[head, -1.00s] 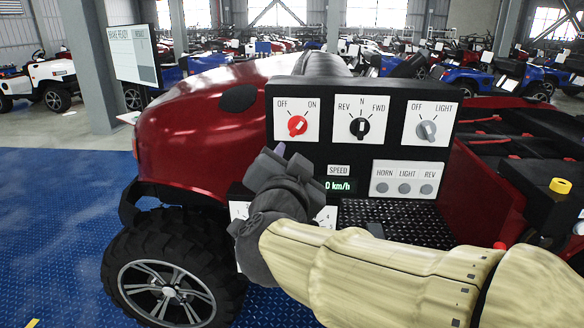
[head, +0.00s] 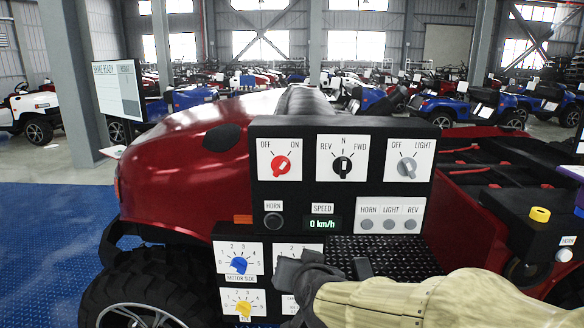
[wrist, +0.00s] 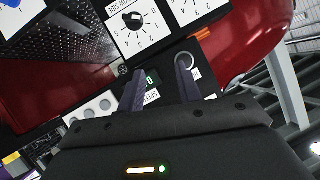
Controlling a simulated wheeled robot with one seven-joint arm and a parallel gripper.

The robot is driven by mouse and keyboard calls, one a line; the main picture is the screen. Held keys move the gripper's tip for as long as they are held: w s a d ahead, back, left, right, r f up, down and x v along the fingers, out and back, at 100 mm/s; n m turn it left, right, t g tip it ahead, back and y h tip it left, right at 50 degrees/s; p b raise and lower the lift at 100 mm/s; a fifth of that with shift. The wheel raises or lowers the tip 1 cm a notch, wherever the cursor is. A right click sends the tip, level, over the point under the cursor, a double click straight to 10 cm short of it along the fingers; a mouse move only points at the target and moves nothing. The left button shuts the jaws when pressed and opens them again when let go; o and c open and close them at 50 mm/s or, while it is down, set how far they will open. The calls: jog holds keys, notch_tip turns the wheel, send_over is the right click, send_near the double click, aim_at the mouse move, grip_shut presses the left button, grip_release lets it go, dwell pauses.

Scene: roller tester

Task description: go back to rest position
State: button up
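My gripper (head: 285,270) is in front of the lower dials in the head view, and my forearm comes in from the lower right. In the wrist view its two dark fingers (wrist: 161,75) stand apart with nothing between them, in front of the panel. The upper control panel (head: 300,204) carries a red OFF/ON knob (head: 281,166) turned toward ON, a black REV/N/FWD knob (head: 343,167) and a grey OFF/LIGHT knob (head: 407,170). The speed display (head: 322,223) reads 0 km/h. My gripper partly hides the right-hand lower dials.
A blue dial (head: 239,265) and a yellow dial (head: 243,308) are left of my gripper. The red vehicle (head: 170,165) stands behind the panel. A yellow-topped button (head: 540,214) is at the right. Open blue floor (head: 45,240) lies at the left.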

jog(key=s+d+f+n+g+h+p, duration=0.1)
jog(key=s+d+f+g+h, duration=0.1)
jog(key=s+d+f+g, duration=0.8)
jog(key=s+d+f, duration=0.3)
jog(key=d+f, duration=0.1)
jog(key=f, duration=0.3)
jog(key=shift+s+n+h, duration=0.3)
jog(key=shift+s, duration=0.1)
jog(key=shift+w, duration=0.1)
jog(key=shift+w+d, duration=0.15)
